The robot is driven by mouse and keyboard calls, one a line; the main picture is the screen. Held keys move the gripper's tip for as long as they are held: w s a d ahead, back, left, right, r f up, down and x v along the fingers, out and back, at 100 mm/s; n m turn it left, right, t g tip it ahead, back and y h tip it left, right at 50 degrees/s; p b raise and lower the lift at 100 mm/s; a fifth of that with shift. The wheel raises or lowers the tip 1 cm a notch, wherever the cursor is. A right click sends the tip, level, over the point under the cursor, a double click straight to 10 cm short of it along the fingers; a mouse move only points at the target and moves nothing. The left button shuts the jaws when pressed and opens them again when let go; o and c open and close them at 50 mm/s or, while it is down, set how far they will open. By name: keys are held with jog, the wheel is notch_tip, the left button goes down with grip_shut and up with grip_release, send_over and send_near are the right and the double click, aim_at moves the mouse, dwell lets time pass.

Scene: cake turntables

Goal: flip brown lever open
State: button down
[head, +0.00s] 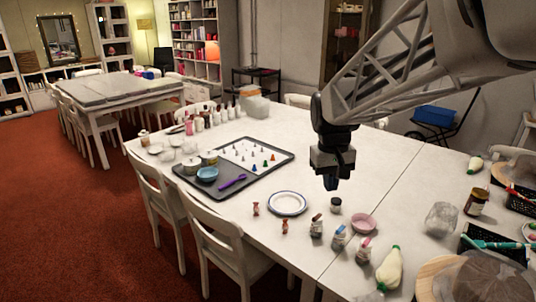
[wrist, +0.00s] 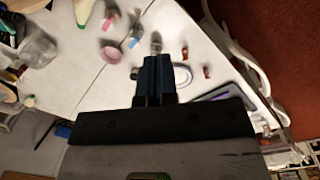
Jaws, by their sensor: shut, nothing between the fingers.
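A small clear bottle (head: 316,228) with a reddish-brown lever top (head: 317,217) stands near the front edge of the white table. I take this top for the brown lever, but it is too small to tell its position. The bottle also shows, blurred, in the wrist view (wrist: 155,43), just beyond my fingertips. My gripper (head: 331,184) hangs above the table, behind and above the bottle and apart from it. Its blue fingers are shut and empty, also seen in the wrist view (wrist: 158,62).
Bottles with a blue top (head: 339,238) and a pink-red top (head: 363,250) stand to the right. A dark-lidded jar (head: 336,204), pink bowl (head: 364,224) and plate (head: 287,203) are close by. Two small reddish-brown figures (head: 284,226) (head: 255,209) stand left. A dark tray (head: 238,189) lies farther left.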

jog(key=n+g, duration=0.1)
jog(key=g, duration=0.1)
send_over(317, 216)
jog(key=s+a, duration=0.5)
jog(key=s, duration=0.2)
notch_tip(317, 216, down, 6)
jog(key=f, duration=0.1)
jog(key=w+f+n+g, duration=0.1)
jog(key=w+f+g, duration=0.1)
jog(key=w+f, duration=1)
jog(key=shift+w+h, duration=0.4)
jog(key=shift+w, duration=1.05)
jog(key=shift+f, duration=0.1)
jog(key=s+d+f, duration=0.2)
jog(key=s+f, duration=0.5)
jog(key=f, duration=0.2)
jog(key=shift+s+d, duration=0.2)
jog(key=shift+f, duration=0.1)
